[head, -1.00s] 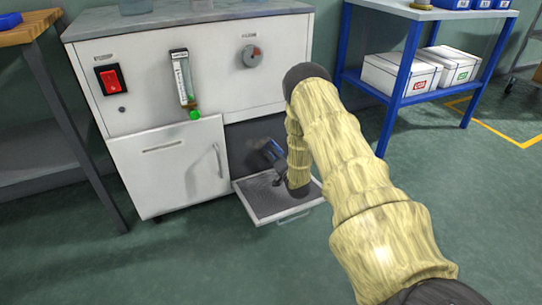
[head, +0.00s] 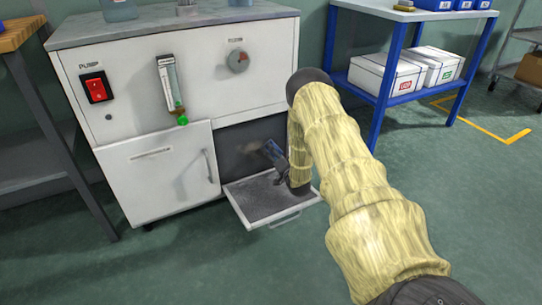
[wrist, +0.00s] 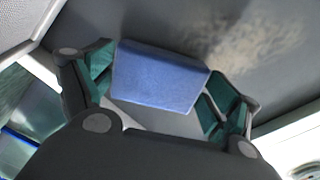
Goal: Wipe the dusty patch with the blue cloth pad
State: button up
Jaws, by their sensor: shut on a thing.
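The blue cloth pad (wrist: 160,76) is held between the two fingers of my gripper (wrist: 158,80) in the wrist view. The dusty patch (wrist: 255,38) is a pale tan smear on the dark grey panel, up and right of the pad in the wrist view. In the head view the patch (head: 254,147) shows faintly, just left of the pad. I cannot tell whether the pad touches the panel.
A drop-down door with a dark inner face (head: 262,200) lies open below the bay. A closed white door (head: 155,175) is to its left. The cabinet carries a red switch (head: 96,88), a flow tube (head: 170,85) and a dial (head: 237,61). A blue shelf (head: 398,100) stands right.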

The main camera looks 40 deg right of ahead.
aim_at(256, 148)
jog(key=shift+w, duration=0.15)
jog(key=shift+w+a+r+p, duration=0.15)
jog(key=shift+a+p, duration=0.1)
jog(key=shift+a, duration=0.45)
jog(key=shift+w+a+f+p, duration=0.1)
jog(key=shift+w+a+p, duration=0.1)
jog(key=shift+a, duration=0.45)
jog(key=shift+w+a+p, duration=0.2)
jog(key=shift+a+p, duration=0.2)
jog(key=shift+a, duration=1.6)
jog(key=shift+w+a+p, duration=0.15)
jog(key=shift+w+a, duration=0.2)
jog(key=shift+a, duration=0.75)
jog(key=shift+w+a+p, duration=0.15)
jog(key=shift+w+a, duration=0.15)
jog(key=shift+a, duration=0.85)
jog(key=shift+w+a+p, duration=0.15)
jog(key=shift+w+a, duration=0.2)
jog(key=shift+a, duration=0.75)
jog(key=shift+w+a, duration=0.15)
jog(key=shift+a, duration=0.65)
jog(key=shift+w+a, duration=0.1)
jog(key=shift+a, duration=0.65)
jog(key=shift+w+d+r+p, duration=0.15)
jog(key=shift+r+p, duration=1.2)
jog(key=shift+r, duration=0.2)
jog(key=shift+d, duration=0.1)
